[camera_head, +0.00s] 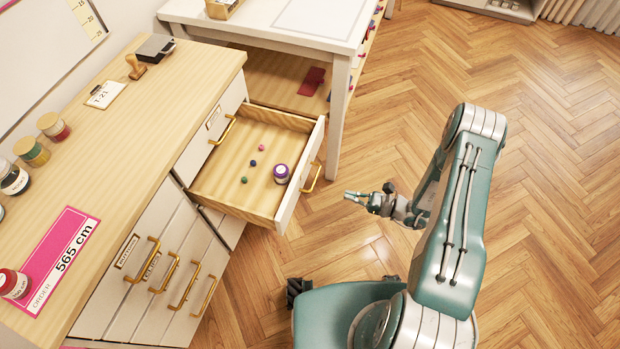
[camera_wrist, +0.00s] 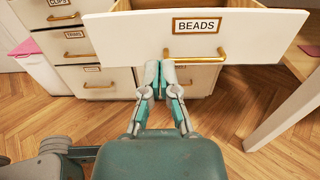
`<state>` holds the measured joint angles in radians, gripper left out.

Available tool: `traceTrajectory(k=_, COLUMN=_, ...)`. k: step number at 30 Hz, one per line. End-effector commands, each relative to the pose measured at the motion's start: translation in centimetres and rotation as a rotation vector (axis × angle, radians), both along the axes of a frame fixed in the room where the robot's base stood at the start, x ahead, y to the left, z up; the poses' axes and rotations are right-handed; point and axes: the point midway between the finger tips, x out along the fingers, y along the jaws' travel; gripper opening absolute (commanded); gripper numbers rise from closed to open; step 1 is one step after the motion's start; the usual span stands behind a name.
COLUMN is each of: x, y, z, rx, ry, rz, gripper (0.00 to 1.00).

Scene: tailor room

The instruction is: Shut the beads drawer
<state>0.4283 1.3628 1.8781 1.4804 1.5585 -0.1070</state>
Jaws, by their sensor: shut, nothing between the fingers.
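The beads drawer (camera_head: 235,177) is pulled well out of the wooden-topped cabinet in the head view. A purple-and-white jar (camera_head: 281,174) and several small loose beads lie inside it. In the wrist view its white front (camera_wrist: 130,33) bears a BEADS label (camera_wrist: 197,26) and a brass handle (camera_wrist: 194,56). My gripper (camera_head: 347,195) is in front of the drawer, to the right of its handle (camera_head: 312,178) in the head view, apart from it. In the wrist view my gripper (camera_wrist: 162,64) is shut and empty, pointing at the drawer front near the handle.
A white table (camera_head: 300,35) stands close behind the drawer, its leg (camera_head: 337,120) near the drawer's far corner. Other cabinet drawers (camera_head: 165,270) with brass handles are shut. Jars, a stamp and cards sit on the cabinet top (camera_head: 130,120). The wooden floor (camera_head: 500,180) to the right is clear.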

Motion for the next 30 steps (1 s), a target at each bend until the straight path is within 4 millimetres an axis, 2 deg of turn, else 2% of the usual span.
traceTrajectory(k=5, x=0.2, y=0.7, z=-0.4, rx=0.007, ry=0.007, rz=-0.011, gripper=0.00)
traceTrajectory(k=24, x=3.9, y=11.0, z=-0.3, rx=0.006, ry=0.005, rz=-0.007, gripper=0.00)
traceTrajectory(k=30, x=4.6, y=12.8, z=-0.3, rx=0.006, ry=0.005, rz=-0.010, gripper=0.00)
